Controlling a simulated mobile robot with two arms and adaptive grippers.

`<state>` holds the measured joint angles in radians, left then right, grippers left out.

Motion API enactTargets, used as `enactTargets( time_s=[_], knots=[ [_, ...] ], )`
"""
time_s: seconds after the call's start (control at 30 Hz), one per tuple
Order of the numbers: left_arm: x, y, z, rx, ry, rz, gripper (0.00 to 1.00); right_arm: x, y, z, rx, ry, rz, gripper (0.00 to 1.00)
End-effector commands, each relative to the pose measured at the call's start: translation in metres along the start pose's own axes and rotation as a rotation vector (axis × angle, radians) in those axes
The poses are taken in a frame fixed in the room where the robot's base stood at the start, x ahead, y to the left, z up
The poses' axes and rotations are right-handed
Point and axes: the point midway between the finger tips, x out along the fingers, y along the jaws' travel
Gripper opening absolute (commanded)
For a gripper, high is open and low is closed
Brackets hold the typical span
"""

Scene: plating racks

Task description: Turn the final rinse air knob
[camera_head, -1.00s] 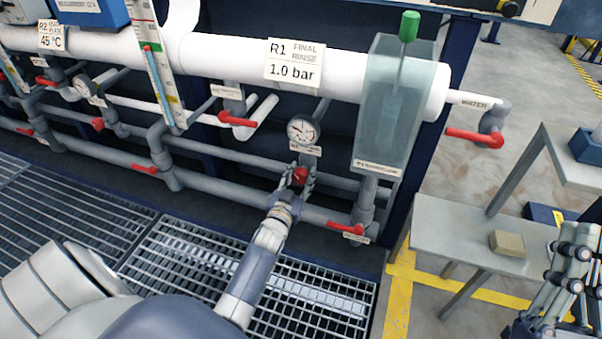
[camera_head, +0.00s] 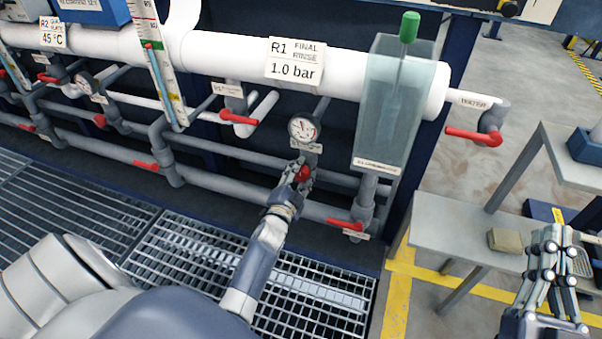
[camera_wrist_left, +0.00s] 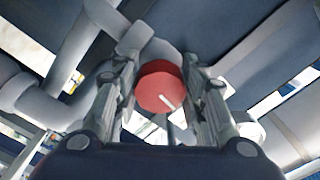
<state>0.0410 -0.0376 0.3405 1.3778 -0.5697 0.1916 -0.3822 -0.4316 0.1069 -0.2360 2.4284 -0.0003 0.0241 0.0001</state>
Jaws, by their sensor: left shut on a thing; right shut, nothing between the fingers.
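The red knob (camera_head: 303,174) sits below a round pressure gauge (camera_head: 303,128) under the sign "R1 FINAL RINSE 1.0 bar" (camera_head: 295,62). My left gripper (camera_head: 297,176) is at the knob, its fingers shut on it and partly hiding it. In the left wrist view the round red knob (camera_wrist_left: 160,86) lies between the two fingers of my left gripper (camera_wrist_left: 165,95). A white pointer line on its face slants toward the lower right. The gauge needle is too small to read surely. My right gripper (camera_head: 548,245) is shut and empty at the right, away from the pipes.
Red lever handles are close by, one at the lower right (camera_head: 345,225) and one at the upper left (camera_head: 238,117). A clear tank (camera_head: 388,105) stands right of the gauge. A grey bench (camera_head: 455,235) with a tan block (camera_head: 505,240) is near my right gripper.

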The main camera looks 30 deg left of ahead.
Motion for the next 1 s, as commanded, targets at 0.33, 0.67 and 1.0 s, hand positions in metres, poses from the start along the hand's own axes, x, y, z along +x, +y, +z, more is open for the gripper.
enactTargets(
  time_s=[0.33,0.67,1.0],
  knots=[
    [0.0001,0.0001,-0.0002,0.078,0.000,0.000,0.14,0.0000,-0.0004,-0.0030,0.001,0.015,-0.001,0.00],
    [0.0001,0.0001,-0.0002,0.081,0.000,0.000,0.14,0.0001,-0.0008,-0.0031,0.002,0.016,-0.001,0.00],
    [0.0000,0.0000,-0.0002,0.080,0.000,0.000,0.59,0.0003,-0.0009,-0.0025,0.002,0.014,-0.002,0.00]
  ],
)
